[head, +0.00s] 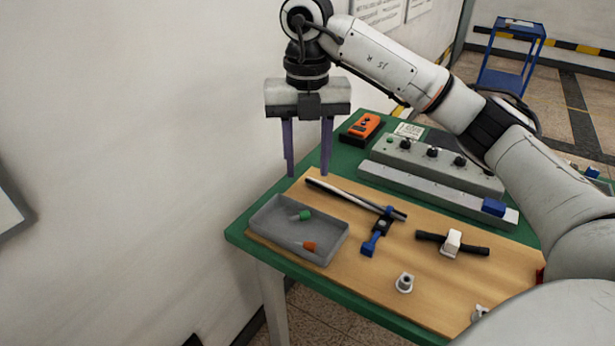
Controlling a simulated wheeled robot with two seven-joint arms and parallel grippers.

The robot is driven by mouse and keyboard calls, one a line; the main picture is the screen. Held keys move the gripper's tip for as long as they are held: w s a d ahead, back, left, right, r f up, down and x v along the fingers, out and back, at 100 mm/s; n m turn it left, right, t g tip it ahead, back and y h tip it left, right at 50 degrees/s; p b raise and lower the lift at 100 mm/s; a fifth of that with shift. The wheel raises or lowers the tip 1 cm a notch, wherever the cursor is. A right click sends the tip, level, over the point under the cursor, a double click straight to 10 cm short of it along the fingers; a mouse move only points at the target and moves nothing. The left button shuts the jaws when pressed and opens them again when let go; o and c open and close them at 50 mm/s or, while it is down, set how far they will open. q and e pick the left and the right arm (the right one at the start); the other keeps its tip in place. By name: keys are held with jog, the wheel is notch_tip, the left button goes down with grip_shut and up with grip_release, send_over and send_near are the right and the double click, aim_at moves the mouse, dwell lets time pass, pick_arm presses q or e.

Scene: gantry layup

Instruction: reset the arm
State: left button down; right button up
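My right arm comes in from the right and reaches across the back of the table. Its gripper (308,174) hangs fingers down above the table's far left edge, near the white wall. The two purple fingers are apart with nothing between them. The gripper is in the air and appears to touch nothing. My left gripper is not in view.
The green table (237,234) bears a wooden board (345,275). On the board are a grey tray (262,213) holding green- and orange-tipped items, a blue-handled tool (370,243) and a black-and-white fitting (452,242). Behind stand a grey control box (430,160) and an orange device (366,125).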

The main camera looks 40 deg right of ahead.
notch_tip(320, 180, up, 4)
jog(key=shift+f+p, duration=0.25)
jog(key=shift+p, duration=0.05)
